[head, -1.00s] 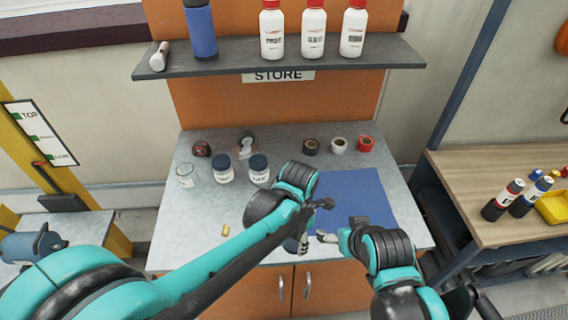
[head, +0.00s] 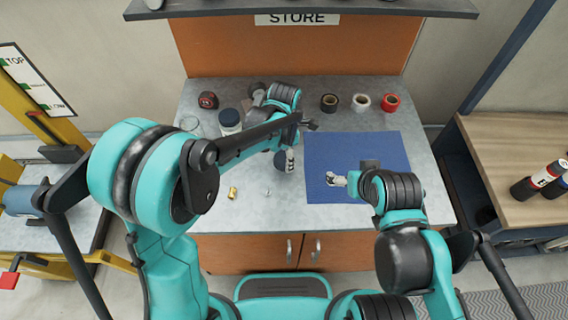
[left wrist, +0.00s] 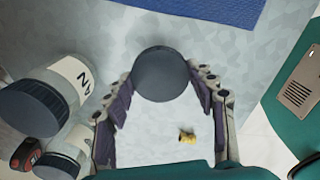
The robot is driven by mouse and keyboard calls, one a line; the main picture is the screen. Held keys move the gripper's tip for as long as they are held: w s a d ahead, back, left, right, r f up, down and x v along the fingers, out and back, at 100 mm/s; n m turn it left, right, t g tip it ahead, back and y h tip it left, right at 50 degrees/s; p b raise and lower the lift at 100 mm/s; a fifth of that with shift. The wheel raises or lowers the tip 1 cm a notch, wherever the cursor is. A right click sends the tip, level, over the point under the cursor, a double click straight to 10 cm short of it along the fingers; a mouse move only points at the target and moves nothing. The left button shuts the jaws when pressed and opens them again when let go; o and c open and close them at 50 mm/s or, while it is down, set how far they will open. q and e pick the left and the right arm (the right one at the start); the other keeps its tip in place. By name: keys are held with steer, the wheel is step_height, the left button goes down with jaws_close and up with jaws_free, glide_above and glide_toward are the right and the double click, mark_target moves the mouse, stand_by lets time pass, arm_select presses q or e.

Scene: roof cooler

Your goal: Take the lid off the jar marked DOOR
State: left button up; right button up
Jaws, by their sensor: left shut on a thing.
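My left gripper (head: 290,160) is shut on a dark round lid (left wrist: 162,74), its two fingers either side of it in the left wrist view. In the head view the dark lid (head: 281,162) is just left of the blue mat. Whether a jar body hangs under it is hidden. A dark-lidded jar (head: 230,118) stands at the back left; its label ending "AN" (left wrist: 72,80) shows in the left wrist view. Another dark-lidded jar (left wrist: 66,150) stands beside it. No DOOR label is readable. My right gripper (head: 335,180) is over the mat, fingers too small to judge.
The blue mat (head: 380,150) is bare. Tape rolls (head: 361,102) and a tape measure (head: 208,99) line the back. A brass piece (head: 233,193) lies near the front. A shelf (head: 300,8) overhangs the back.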

mark_target(284, 158)
arm_select(q)
steer(key=shift+w+a+f, duration=0.1)
steer(key=shift+w+f, duration=0.1)
steer(key=shift+f+b, duration=0.8)
steer(key=shift+f, duration=1.15)
steer(key=shift+f, duration=0.15)
steer(key=o, duration=1.3)
